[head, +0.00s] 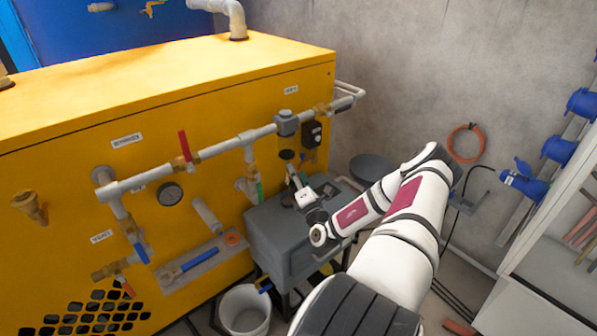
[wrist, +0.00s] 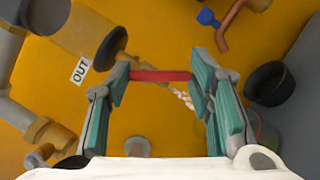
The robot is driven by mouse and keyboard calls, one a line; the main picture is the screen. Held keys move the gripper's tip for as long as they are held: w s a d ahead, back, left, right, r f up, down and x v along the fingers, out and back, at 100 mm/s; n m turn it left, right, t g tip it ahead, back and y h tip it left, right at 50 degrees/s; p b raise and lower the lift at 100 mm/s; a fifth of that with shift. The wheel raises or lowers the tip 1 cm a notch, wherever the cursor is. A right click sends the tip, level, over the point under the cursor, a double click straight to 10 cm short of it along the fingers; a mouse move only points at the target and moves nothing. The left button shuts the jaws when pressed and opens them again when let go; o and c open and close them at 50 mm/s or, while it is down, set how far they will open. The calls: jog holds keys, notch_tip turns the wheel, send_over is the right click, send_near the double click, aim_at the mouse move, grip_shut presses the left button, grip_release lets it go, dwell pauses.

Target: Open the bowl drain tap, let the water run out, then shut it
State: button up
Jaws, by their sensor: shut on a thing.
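My gripper (wrist: 160,78) is shut on a red lever (wrist: 160,76) in the wrist view. The lever lies crosswise between the two teal-padded fingertips. A small brass part and a whitish beaded strand (wrist: 184,98) show just behind it. I cannot tell whether water is running. In the head view my gripper (head: 291,172) reaches toward the yellow panel below the pipe run. The red lever it holds is hidden there. A dark round fitting (head: 286,155) sits just above the fingers. Which way the tap is turned is not clear.
A grey tank (head: 290,250) stands below my gripper, with a white bucket (head: 245,309) in front. A white pipe with another red lever (head: 184,146) and a gauge (head: 171,194) are to the left. An "OUT" label (wrist: 79,71) is beside the fingers. A shelf (head: 555,240) stands right.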

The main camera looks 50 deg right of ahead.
jog(key=shift+m, duration=0.3)
jog(key=o, duration=1.2)
jog(key=shift+c, duration=0.2)
jog(key=shift+s, duration=0.1)
jog(key=v, duration=1.2)
jog(key=shift+r, duration=0.1)
